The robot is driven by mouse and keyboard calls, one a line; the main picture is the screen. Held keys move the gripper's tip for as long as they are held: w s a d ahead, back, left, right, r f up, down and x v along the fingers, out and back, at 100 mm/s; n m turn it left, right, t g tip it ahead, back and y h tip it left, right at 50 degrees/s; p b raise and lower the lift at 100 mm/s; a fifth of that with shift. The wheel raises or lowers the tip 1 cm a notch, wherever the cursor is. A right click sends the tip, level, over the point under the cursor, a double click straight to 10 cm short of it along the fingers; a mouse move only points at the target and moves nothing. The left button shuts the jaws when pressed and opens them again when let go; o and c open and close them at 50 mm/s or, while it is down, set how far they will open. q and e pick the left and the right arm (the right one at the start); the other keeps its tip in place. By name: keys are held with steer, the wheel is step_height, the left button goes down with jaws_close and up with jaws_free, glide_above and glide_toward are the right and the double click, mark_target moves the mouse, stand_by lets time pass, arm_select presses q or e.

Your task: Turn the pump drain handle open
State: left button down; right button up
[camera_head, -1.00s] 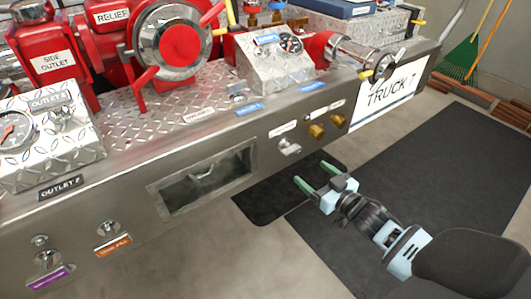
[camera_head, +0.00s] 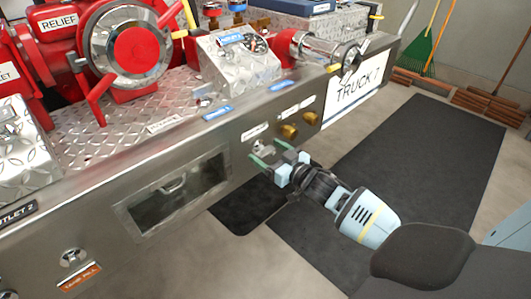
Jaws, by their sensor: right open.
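A small metal handle (camera_head: 263,147) sits on the front face of the steel pump panel, under a white label too small to read. It appears to be the pump drain handle. My right gripper (camera_head: 264,153) is open, with its two green fingers pointing at the panel. The fingertips are at or just in front of this handle and partly cover it. I cannot tell whether they touch it. My left gripper is not in view.
Two brass knobs (camera_head: 288,131) sit just right of the handle. Left of it is a recessed box (camera_head: 180,188) in the steel panel (camera_head: 110,215). A red valve wheel (camera_head: 133,45) stands above. A dark mat (camera_head: 410,165) lies on the open floor to the right.

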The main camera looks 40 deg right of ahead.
steer(key=shift+w, duration=0.65)
steer(key=shift+c, duration=0.3)
steer(key=c, duration=0.9)
steer(key=shift+a+r+n+p, duration=0.15)
steer(key=shift+n+p, duration=0.3)
steer(key=shift+n, duration=0.75)
steer(key=shift+c, duration=0.2)
steer(key=n, duration=0.2)
steer(key=shift+n+p, duration=0.3)
steer(key=o, duration=1)
